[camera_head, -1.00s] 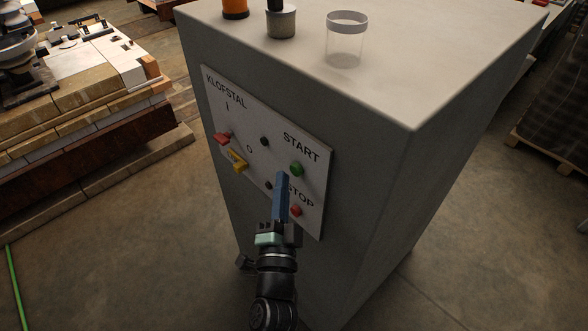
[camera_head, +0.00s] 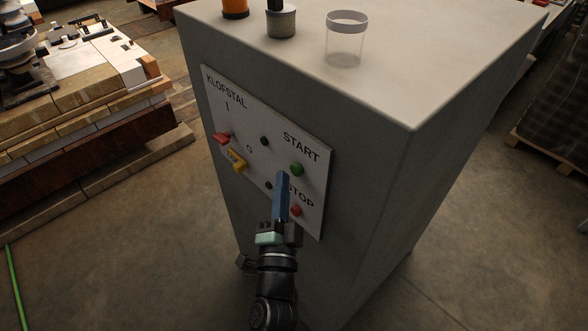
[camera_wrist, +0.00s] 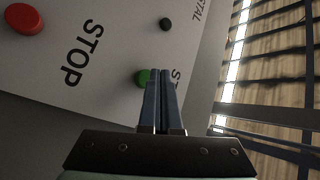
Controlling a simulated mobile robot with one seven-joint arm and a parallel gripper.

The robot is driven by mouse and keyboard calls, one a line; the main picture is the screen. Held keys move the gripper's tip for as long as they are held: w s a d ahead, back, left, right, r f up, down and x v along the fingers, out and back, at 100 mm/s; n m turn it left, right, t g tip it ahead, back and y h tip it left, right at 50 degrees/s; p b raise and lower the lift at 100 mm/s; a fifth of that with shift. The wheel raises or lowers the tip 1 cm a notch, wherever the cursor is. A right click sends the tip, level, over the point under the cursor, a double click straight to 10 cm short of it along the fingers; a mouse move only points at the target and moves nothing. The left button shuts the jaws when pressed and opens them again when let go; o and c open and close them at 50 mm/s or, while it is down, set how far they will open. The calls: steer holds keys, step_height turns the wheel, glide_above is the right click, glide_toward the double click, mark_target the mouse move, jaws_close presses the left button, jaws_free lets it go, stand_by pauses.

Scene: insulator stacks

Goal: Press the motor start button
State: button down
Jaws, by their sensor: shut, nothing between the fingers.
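The green start button (camera_head: 297,169) sits under the word START on the white control panel (camera_head: 312,190) of a grey cabinet. In the wrist view the green button (camera_wrist: 142,77) is partly hidden behind my fingertips. My gripper (camera_head: 282,176) is shut and empty, its blue fingers pointing up at the panel just left of and below the green button. It also shows in the wrist view (camera_wrist: 160,72), fingers together. Whether the tips touch the button cannot be told. The red stop button (camera_head: 296,210) is below, right of my fingers; it also shows in the wrist view (camera_wrist: 25,18).
The panel also has a red knob (camera_head: 222,138), a yellow switch (camera_head: 238,160) and small dark buttons (camera_head: 264,141). A clear jar (camera_head: 345,45) and a grey canister (camera_head: 281,22) stand on the cabinet top (camera_head: 430,50). Stacked boards (camera_head: 75,130) lie at left.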

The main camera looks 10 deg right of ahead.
steer(key=shift+w+d, duration=0.25)
steer(key=shift+d, duration=0.1)
steer(key=shift+w+d+b, duration=0.3)
steer(key=shift+d+b, duration=0.15)
steer(key=shift+b, duration=0.3)
stand_by(0.7)
steer(key=shift+s+a+r, duration=0.1)
steer(key=shift+s+a+p, duration=0.5)
steer(key=shift+a+p, duration=0.15)
steer(key=shift+p, duration=0.2)
steer(key=shift+a, duration=0.1)
